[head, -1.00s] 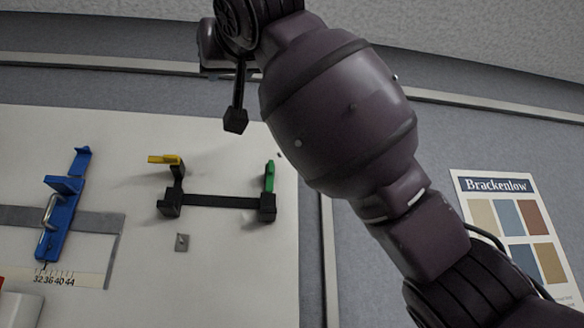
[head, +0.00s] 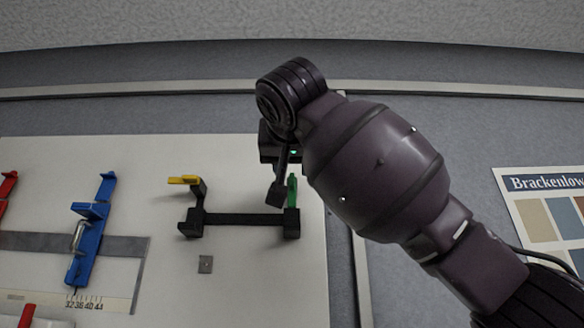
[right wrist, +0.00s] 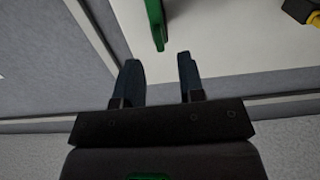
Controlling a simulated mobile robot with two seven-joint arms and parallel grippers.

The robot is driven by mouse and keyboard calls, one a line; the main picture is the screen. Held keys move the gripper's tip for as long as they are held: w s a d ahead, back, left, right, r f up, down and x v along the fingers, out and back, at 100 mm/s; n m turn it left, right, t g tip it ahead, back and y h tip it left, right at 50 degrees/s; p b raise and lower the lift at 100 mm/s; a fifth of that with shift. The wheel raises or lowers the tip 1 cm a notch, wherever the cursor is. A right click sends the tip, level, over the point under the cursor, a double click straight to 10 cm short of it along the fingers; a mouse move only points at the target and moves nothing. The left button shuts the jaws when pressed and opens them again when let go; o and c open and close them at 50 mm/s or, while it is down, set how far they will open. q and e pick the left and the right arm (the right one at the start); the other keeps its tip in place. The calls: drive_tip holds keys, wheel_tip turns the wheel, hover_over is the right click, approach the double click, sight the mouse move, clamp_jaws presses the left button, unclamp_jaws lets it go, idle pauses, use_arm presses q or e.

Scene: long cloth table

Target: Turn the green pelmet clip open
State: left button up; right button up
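The green pelmet clip (head: 292,188) stands upright at the right end of a black bar (head: 245,219) on the pale board. A yellow clip (head: 184,180) at the bar's left end lies sideways. My right arm reaches in from the right, and its gripper is mostly hidden behind the arm in the head view. In the right wrist view my right gripper (right wrist: 160,68) is open and empty. The green clip's end (right wrist: 156,25) is just beyond the fingertips, in line with the gap between them. No contact shows. My left gripper is out of view.
Left of the bar, a blue clamp (head: 88,235) sits on a grey strip (head: 125,245) above a ruler scale. A red piece (head: 6,190) is at the left edge. A small grey plate (head: 205,264) is below the bar. A Brackenlow colour chart (head: 545,215) hangs at right.

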sight(292, 178)
drive_tip(key=shift+w+p, duration=0.6)
drive_tip(key=shift+w, duration=1.65)
clamp_jaws()
